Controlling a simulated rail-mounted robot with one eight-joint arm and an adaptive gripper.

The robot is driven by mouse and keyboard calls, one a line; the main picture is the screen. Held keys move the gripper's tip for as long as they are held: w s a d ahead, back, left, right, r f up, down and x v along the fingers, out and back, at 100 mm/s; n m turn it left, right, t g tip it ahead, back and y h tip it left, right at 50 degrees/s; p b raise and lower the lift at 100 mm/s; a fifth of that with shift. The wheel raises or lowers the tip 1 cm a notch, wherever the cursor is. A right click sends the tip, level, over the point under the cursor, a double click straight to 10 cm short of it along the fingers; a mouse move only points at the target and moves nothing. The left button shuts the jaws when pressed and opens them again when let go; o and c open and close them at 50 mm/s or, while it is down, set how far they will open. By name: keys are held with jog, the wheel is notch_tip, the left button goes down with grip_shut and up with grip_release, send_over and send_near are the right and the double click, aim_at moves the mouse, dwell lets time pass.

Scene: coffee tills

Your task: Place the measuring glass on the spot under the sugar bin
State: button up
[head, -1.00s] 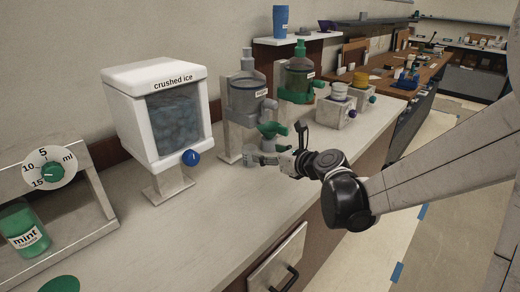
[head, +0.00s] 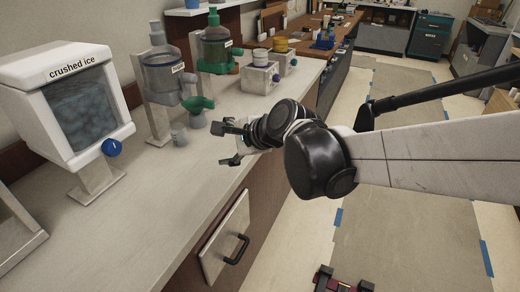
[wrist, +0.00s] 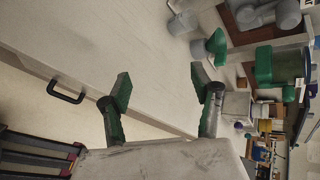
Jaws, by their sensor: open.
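The measuring glass (head: 179,134), a small grey see-through cup, stands upright on the counter under the spout side of the grey dispenser that looks to be the sugar bin (head: 160,74); its label is too small to read surely. The glass also shows at the top of the wrist view (wrist: 182,23). I cannot tell whether it is exactly on the spot, as the counter under it is hidden. My gripper (head: 226,143) is open and empty, to the right of the glass and apart from it, near the counter's front edge. Both fingers show in the wrist view (wrist: 160,92).
A green funnel-like piece (head: 198,103) over a small grey part (head: 198,121) stands close right of the glass. The crushed ice dispenser (head: 75,105) is at left, a green dispenser (head: 214,50) behind. A drawer with a black handle (head: 236,249) is below. The front counter is clear.

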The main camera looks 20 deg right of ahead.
jog(key=s+d+f+n+g+h, duration=0.1)
jog(key=s+d+n+h, duration=0.2)
jog(key=s+d+n, duration=0.2)
jog(key=s+d+f+n+g+h, duration=0.1)
jog(key=s+d+n+h, duration=0.1)
jog(key=s+d+n, duration=0.4)
jog(key=s+n, duration=0.5)
jog(key=s, duration=0.2)
jog(key=shift+s+f+g+h, duration=0.2)
jog(key=shift+s+g+h, duration=0.1)
jog(key=shift+h, duration=0.1)
jog(key=shift+r, duration=0.1)
notch_tip(320, 180, up, 3)
jog(key=p, duration=0.2)
jog(key=shift+f+p, duration=0.2)
jog(key=shift+p, duration=0.15)
